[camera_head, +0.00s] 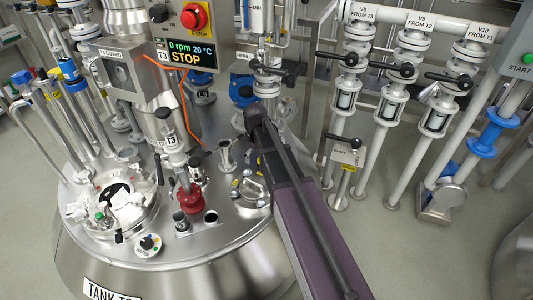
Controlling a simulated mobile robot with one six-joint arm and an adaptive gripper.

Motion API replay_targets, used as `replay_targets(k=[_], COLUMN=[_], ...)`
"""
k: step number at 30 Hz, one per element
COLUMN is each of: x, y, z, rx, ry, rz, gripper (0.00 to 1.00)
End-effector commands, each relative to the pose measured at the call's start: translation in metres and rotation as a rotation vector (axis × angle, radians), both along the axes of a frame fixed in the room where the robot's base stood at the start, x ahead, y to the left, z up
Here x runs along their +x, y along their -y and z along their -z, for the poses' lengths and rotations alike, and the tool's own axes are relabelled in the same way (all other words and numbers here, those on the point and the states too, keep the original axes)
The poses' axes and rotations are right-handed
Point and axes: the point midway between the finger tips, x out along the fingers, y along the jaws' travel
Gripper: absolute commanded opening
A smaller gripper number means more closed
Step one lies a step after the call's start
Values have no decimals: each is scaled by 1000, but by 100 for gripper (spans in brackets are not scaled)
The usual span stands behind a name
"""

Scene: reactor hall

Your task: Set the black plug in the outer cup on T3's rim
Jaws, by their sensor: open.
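The tank T3 (215,268) fills the lower left, its steel lid crowded with fittings. Near the front of its rim is a small plate with two round positions. A dark-topped piece (180,217), which looks like the black plug, stands upright in the left position. The right cup (211,217) shows a dark, empty-looking opening. I cannot tell which is the outer cup. My arm crosses from the lower right, and its dark far end is above the right part of the lid. No gripper fingers can be made out.
A red fitting (190,198) stands just behind the plate, and a selector knob (148,243) is left of it. An open hatch ring (113,208) lies further left. A display box (188,48) hangs above. Valve pipes (395,105) stand at right. The floor at lower right looks clear.

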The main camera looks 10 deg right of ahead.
Motion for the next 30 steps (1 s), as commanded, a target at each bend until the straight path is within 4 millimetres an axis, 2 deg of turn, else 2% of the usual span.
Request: replay_targets(k=[26,27,30], x=[-48,-36,-20], y=[-109,-108,-108], z=[-38,-34,-32], rx=[1,1,1], ry=[0,0,0], rz=[-3,0,2], gripper=[100,100,100])
